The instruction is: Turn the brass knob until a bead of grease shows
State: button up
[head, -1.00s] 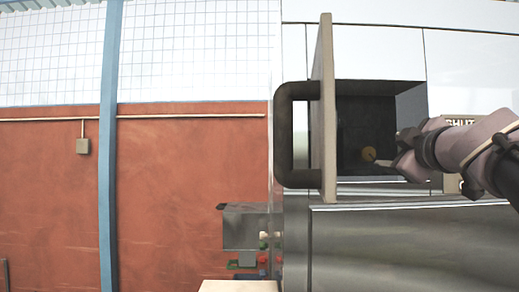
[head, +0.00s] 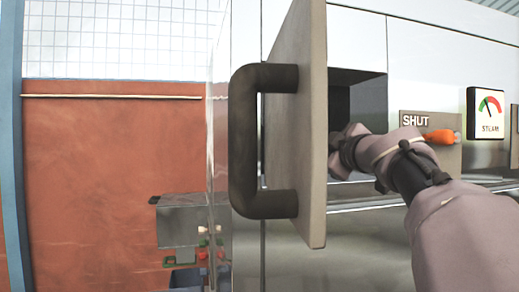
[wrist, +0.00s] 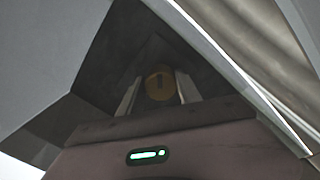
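The brass knob (wrist: 159,84) is a round disc with a dark slot, deep in a dark recess in the wrist view. The two fingers of my gripper (wrist: 158,92) stand apart, one on each side of it in the picture. I cannot tell whether they touch it or stop short. In the head view my gripper (head: 342,152) reaches into the recess opening (head: 362,95) behind the open door (head: 308,130). Its fingertips and the knob are hidden there. I see no grease bead.
The open door with its dark bar handle (head: 243,140) stands close in front, left of my arm. A SHUT plate (head: 412,128) with an orange lever (head: 440,136) and a STEAM gauge (head: 489,112) are on the steel front at right. A metal box (head: 182,222) is low at left.

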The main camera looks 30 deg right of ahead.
jog(key=shift+w, duration=0.1)
grip_shut()
jog(key=shift+m, duration=0.3)
jog(key=m+b, duration=0.2)
jog(key=shift+m, duration=0.3)
jog(key=m+b, duration=0.2)
jog(key=m, duration=0.2)
jog(key=shift+r, duration=0.15)
jog(key=m, duration=0.3)
jog(key=shift+m, duration=0.4)
jog(key=shift+d+m+b, duration=0.1)
jog(key=shift+m+b, duration=0.2)
jog(key=shift+m, duration=1.5)
